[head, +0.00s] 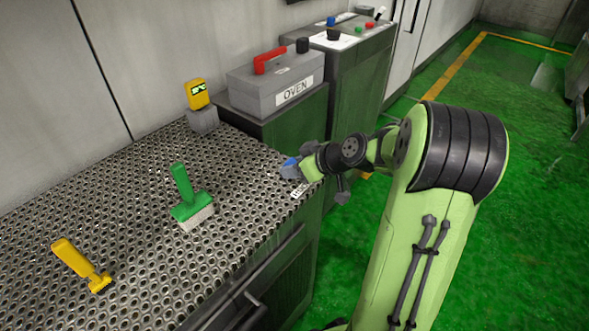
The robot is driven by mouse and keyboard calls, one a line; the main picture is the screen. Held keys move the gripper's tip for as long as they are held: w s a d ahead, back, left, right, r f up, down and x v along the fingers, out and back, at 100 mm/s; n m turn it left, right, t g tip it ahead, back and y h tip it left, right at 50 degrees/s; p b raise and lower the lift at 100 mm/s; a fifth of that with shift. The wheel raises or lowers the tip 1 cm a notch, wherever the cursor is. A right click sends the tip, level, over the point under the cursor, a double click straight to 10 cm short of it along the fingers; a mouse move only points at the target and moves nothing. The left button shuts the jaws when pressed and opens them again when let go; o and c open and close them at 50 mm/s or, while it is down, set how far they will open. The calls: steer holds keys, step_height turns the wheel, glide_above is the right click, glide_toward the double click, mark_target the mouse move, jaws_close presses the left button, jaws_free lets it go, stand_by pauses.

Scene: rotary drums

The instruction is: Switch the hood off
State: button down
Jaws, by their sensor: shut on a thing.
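A blue knob (289,163) shows at the right edge of the perforated metal counter (110,205). A white label (299,191) lies just in front of it, and its lettering is partly covered by my arm. My gripper (291,171) is at the blue knob and shut on it, coming in from the right. The fingers are small and partly hidden by my wrist, so the knob's base and its turn position cannot be made out.
A yellow device (197,95) sits on a grey block. Green floor (525,180) is open at right.

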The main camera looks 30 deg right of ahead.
steer(key=c, duration=0.8)
jaws_free()
steer(key=shift+o, duration=0.2)
steer(key=p+v, duration=0.4)
steer(key=v, duration=1.1)
steer(key=shift+s+r, duration=0.2)
steer(key=shift+s, duration=0.05)
steer(key=shift+d, duration=0.1)
